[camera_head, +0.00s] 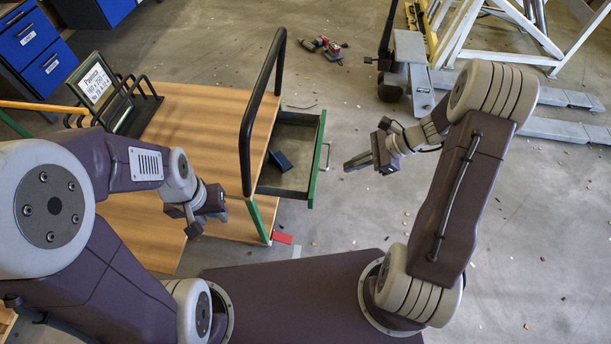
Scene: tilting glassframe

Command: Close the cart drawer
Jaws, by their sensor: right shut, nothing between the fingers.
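The cart (211,115) has a wooden top and a black tubular handle bar. Its drawer (300,185) is pulled out to the right, with grey inner walls and a green front edge. A small dark box (280,160) lies inside. A pale drawer handle (327,155) is on the outer face of the drawer front. My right gripper (348,166) is shut and empty, to the right of the drawer front and apart from it, pointing left. My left gripper (185,222) hangs over the near part of the cart, left of the drawer; its finger opening is unclear.
A black stand with a sign (97,82) sits on the cart's left side. Blue drawer cabinets (38,55) stand at top left. A pallet jack (408,65) and a white frame stand at top right. Red tools (325,47) lie on the floor. Floor right of the drawer is mostly clear.

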